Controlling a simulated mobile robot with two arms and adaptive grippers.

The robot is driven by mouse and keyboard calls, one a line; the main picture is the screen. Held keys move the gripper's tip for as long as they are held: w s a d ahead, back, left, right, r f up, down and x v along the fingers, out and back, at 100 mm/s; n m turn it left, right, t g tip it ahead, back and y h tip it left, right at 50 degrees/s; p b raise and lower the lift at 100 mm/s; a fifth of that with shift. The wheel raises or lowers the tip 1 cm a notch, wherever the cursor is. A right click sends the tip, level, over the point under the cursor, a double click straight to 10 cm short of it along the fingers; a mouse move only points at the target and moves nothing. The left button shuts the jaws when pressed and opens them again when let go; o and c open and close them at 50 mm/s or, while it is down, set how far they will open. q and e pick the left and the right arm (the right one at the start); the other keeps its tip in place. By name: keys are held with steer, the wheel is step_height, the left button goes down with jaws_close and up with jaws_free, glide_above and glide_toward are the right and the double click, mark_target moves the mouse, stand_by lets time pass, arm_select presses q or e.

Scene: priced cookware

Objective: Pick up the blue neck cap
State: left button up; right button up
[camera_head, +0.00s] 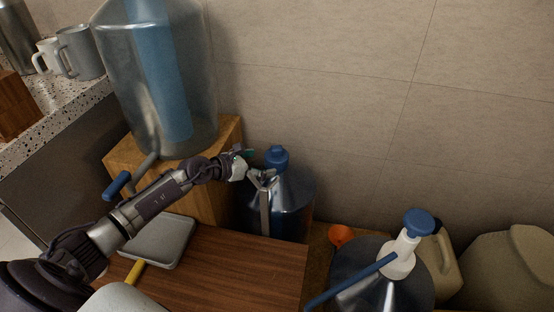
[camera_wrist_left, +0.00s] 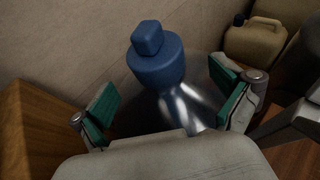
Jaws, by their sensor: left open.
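The blue neck cap (camera_head: 277,156) sits on top of a dark, shiny, large bottle (camera_head: 291,200) standing by the wall. In the left wrist view the cap (camera_wrist_left: 154,55) shows as a stepped blue cap with a squarish knob on top. My left gripper (camera_head: 256,168) is open, just left of the cap and near the bottle's neck. My right gripper is not in view.
A big clear water bottle (camera_head: 155,75) stands on a wooden block (camera_head: 226,145) at left. Another bottle (camera_head: 375,265) with a white pump and blue top (camera_head: 418,222) stands at right, beside beige jugs (camera_head: 515,265). A brown wooden surface (camera_head: 235,270) lies in front. An orange object (camera_head: 341,235) sits between.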

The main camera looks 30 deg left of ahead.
mark_target(272, 158)
arm_select(q)
steer(key=b+x, duration=0.1)
steer(key=x, duration=0.6)
steer(key=shift+w+a+r, duration=0.1)
steer(key=shift+a+r, duration=0.05)
steer(key=shift+r, duration=0.05)
steer(key=c, duration=1)
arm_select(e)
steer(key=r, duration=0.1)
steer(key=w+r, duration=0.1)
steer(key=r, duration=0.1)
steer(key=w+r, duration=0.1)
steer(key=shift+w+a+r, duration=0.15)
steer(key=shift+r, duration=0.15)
arm_select(q)
steer(key=shift+r, duration=0.2)
